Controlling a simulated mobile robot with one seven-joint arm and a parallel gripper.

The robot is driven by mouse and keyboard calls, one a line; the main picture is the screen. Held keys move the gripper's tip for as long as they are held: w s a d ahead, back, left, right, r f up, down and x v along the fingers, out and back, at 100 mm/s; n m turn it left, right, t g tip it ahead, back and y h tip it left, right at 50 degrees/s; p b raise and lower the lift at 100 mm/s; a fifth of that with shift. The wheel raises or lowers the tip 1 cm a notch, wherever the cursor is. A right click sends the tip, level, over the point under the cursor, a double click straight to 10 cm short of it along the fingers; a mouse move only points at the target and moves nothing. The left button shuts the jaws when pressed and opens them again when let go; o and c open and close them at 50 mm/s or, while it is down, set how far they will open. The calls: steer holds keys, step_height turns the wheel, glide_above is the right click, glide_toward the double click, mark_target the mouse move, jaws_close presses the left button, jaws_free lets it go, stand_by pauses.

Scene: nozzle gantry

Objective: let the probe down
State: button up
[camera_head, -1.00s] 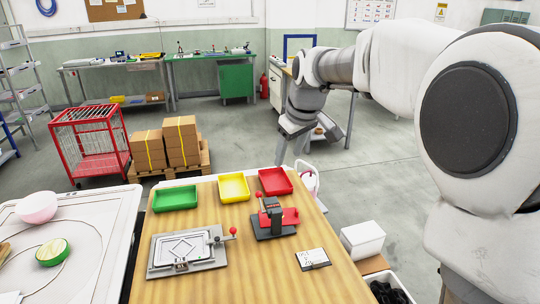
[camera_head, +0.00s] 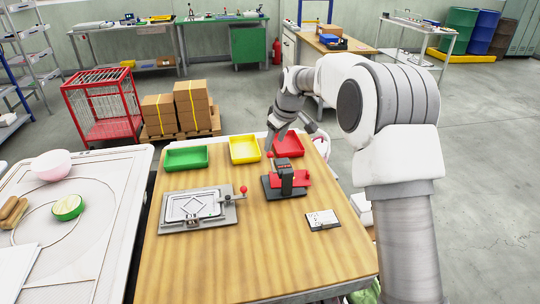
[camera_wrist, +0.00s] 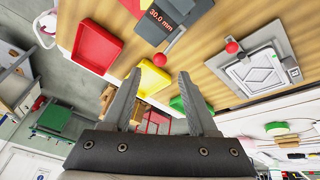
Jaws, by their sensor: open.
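The probe device (camera_head: 286,180) is a dark upright stand with red parts and a dark base, at the right of the wooden table. A red ball on its lever (camera_head: 270,156) points up and back. In the wrist view the device (camera_wrist: 180,14) shows a "30.0 mm" label, and its red ball (camera_wrist: 158,60) lies beyond and between my fingertips. I cannot make out the probe tip. My gripper (camera_wrist: 159,74) is open and empty. In the head view it hangs near the red tray, behind the device, apart from the lever as far as I can tell.
Green (camera_head: 186,158), yellow (camera_head: 244,149) and red (camera_head: 290,146) trays line the table's back edge. A plate fixture (camera_head: 197,208) with its own red knob (camera_head: 243,189) lies left of the device. A small white-topped card (camera_head: 322,219) lies front right. The table's front is clear.

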mark_target(270, 154)
steer(key=x, duration=0.8)
steer(key=shift+w+f, duration=0.1)
steer(key=shift+f, duration=0.05)
jaws_close()
stand_by(1.1)
